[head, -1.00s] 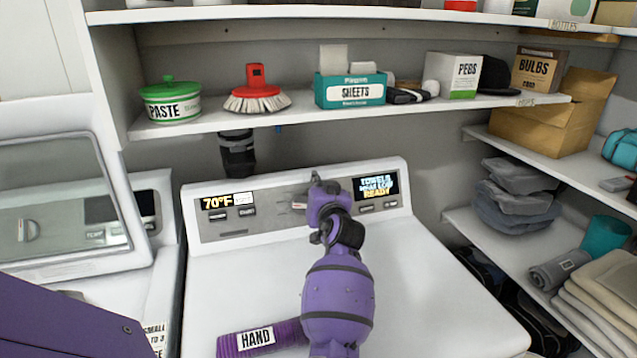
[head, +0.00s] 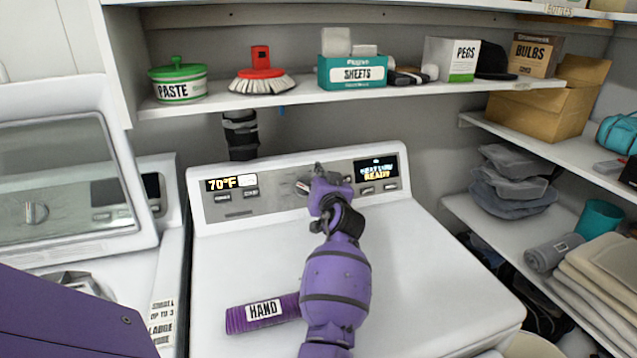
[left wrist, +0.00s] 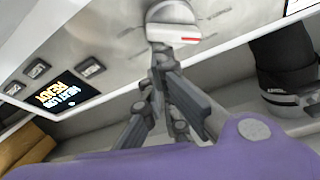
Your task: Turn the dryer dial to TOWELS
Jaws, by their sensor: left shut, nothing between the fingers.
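The dryer (head: 420,265) has a grey control panel at its back. Its dial (left wrist: 172,22) is round and white with a red mark, at the top of the left wrist view; in the head view my gripper mostly hides it. My left gripper (head: 318,172) is shut and empty in front of the panel at the dial. In the left wrist view its fingers (left wrist: 160,75) end close by the dial's edge; I cannot tell whether they touch. My right gripper is out of view.
A purple roll labelled HAND (head: 262,313) lies on the dryer top beside my arm. A washer (head: 60,190) stands at left. A shelf (head: 300,98) with paste, brush and boxes hangs above the panel. Side shelves with towels (head: 600,285) stand at right.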

